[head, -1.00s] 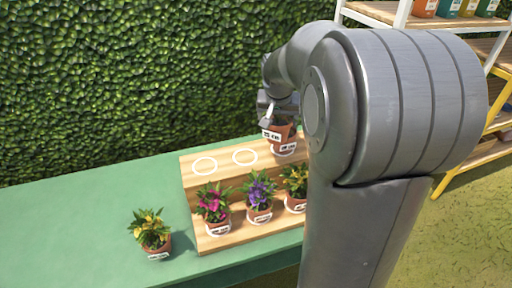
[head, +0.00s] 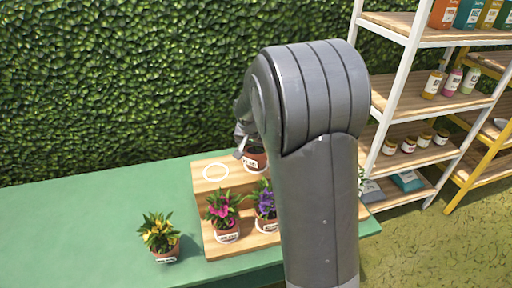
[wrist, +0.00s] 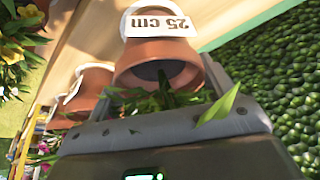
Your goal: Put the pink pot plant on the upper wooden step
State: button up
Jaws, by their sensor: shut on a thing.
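The pink pot plant (head: 225,212), in a terracotta pot, stands upright on the lower step at the front left of the wooden stand (head: 242,244). My gripper (head: 241,141) is apart from it, above the upper wooden step (head: 203,184), and is shut on another terracotta pot plant (head: 256,159). In the wrist view, this pot (wrist: 160,60) has a "25 cm" label, and green leaves show between my gripper's fingers (wrist: 160,88). Its flower colour is hidden. I cannot tell whether the pot touches the step.
A purple pot plant (head: 265,202) stands right of the pink one. A yellow pot plant (head: 160,238) stands on the green table (head: 90,225). My arm hides the stand's right part. A hedge is behind.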

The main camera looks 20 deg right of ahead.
jog(key=shift+f, duration=0.15)
jog(key=o, duration=1.3)
jog(key=v, duration=1.2)
jog(key=s+a+r+n+y, duration=0.1)
jog(key=s+n, duration=0.1)
jog(key=s, duration=1.2)
jog(key=s+a+r+n+t+y, duration=0.1)
jog(key=s+r+n, duration=0.1)
jog(key=s, duration=1.2)
jog(key=shift+s+n+t, duration=0.25)
jog(key=shift+n+t, duration=0.05)
jog(key=shift+n, duration=0.4)
